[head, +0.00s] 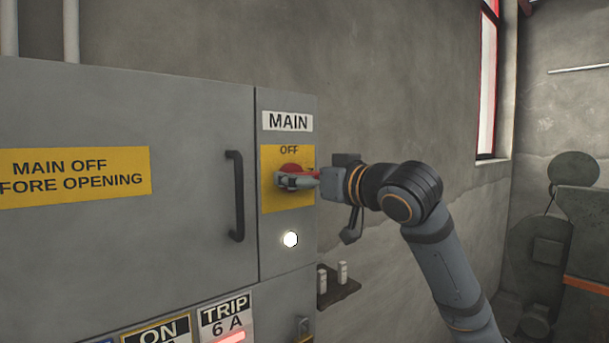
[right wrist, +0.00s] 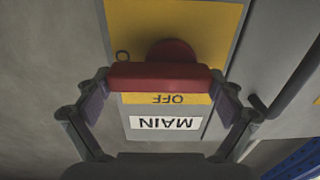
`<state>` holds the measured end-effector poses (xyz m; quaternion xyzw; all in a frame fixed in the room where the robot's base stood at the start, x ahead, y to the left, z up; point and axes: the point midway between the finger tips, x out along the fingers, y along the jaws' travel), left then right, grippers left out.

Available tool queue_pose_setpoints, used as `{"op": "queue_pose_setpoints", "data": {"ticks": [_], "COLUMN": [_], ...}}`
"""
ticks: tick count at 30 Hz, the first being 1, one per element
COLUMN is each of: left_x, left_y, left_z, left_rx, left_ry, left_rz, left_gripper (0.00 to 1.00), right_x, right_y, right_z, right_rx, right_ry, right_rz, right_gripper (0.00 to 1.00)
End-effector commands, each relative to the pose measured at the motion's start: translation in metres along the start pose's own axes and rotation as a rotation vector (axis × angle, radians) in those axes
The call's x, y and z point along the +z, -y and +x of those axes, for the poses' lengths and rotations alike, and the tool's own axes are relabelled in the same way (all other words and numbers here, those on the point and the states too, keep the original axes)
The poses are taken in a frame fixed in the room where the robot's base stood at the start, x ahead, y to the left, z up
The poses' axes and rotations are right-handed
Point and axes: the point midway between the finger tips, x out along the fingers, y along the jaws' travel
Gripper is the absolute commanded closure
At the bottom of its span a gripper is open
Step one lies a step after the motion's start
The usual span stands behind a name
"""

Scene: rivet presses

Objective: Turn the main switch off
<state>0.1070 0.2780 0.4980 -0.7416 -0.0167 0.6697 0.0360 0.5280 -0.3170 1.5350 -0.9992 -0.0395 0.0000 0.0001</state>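The main switch is a red rotary handle on a yellow plate (head: 272,202), under a MAIN label and the word OFF. Its red handle (head: 318,173) lies across the plate, level in the head view, not pointing up at OFF. My right gripper (head: 297,182) is at the handle and hides part of it. In the right wrist view the red handle (right wrist: 160,76) fills most of the space between the fingers of my right gripper (right wrist: 162,98). The fingers are spread wide, one beside each end; firm contact cannot be made out. My left gripper is out of view.
The grey cabinet door (head: 200,120) has a black pull handle (head: 237,196) left of the switch. A white lamp (head: 290,239) glows below it. A small dark shelf (head: 340,288) sticks out on the lower right. Dark machinery (head: 560,235) stands far right.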

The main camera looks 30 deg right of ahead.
Motion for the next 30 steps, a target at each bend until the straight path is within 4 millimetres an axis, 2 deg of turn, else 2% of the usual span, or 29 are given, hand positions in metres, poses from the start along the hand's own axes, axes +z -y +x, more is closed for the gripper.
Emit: {"op": "queue_pose_setpoints", "data": {"ticks": [1,5,17,30], "left_x": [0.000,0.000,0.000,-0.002], "left_y": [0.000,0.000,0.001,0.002], "left_z": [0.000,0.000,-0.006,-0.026], "left_rx": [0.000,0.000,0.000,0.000], "left_ry": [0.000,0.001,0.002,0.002], "left_rz": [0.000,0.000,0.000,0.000], "left_gripper": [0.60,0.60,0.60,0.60], "right_x": [0.000,0.000,-0.003,-0.008], "right_y": [0.000,0.000,0.000,0.003], "right_z": [0.000,0.000,0.000,0.000], "right_rx": [0.001,0.001,0.002,0.002], "right_ry": [0.000,0.000,0.001,0.002], "right_rz": [0.000,0.000,-0.091,-0.473], "right_gripper": [0.20,0.37,0.37,0.37]}}
